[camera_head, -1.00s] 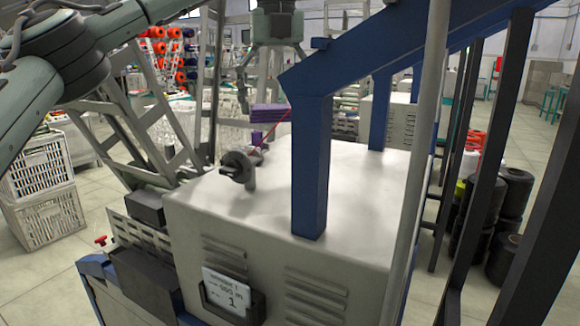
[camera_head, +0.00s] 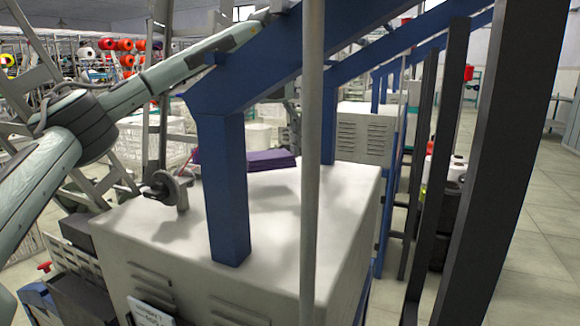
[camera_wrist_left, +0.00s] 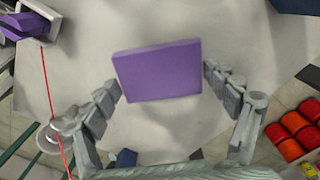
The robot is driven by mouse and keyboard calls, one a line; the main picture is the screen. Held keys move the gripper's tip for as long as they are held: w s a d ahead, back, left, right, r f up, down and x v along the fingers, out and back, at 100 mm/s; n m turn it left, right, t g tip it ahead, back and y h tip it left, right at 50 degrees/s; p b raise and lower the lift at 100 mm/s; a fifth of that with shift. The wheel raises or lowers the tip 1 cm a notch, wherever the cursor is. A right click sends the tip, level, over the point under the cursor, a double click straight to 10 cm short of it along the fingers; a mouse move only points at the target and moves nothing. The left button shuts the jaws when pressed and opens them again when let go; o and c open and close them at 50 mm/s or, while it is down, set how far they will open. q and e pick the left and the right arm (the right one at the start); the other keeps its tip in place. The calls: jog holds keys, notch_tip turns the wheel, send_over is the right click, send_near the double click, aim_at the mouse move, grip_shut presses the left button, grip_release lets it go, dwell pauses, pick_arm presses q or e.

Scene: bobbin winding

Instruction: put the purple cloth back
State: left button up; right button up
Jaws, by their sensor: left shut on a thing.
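The purple cloth (camera_wrist_left: 157,72), a flat folded block, is between the fingers of my left gripper (camera_wrist_left: 161,80) in the left wrist view. The gripper is shut on it, one finger at each side, over the pale machine top (camera_wrist_left: 75,100). In the head view the purple cloth (camera_head: 262,160) shows at the far edge of the machine top (camera_head: 285,215); I cannot tell there whether it touches. The blue beam hides much of the left gripper there. My right gripper is in neither view.
A red thread (camera_wrist_left: 52,100) runs down the left wrist view. Most of the top is bare.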

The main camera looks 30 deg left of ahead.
aim_at(268, 155)
pick_arm(q)
jog(key=shift+s+f, duration=0.2)
jog(key=shift+f, duration=1.45)
jog(key=shift+f, duration=0.1)
jog(key=o, duration=1.4)
notch_tip(268, 155, up, 12)
jog(key=shift+r, duration=0.1)
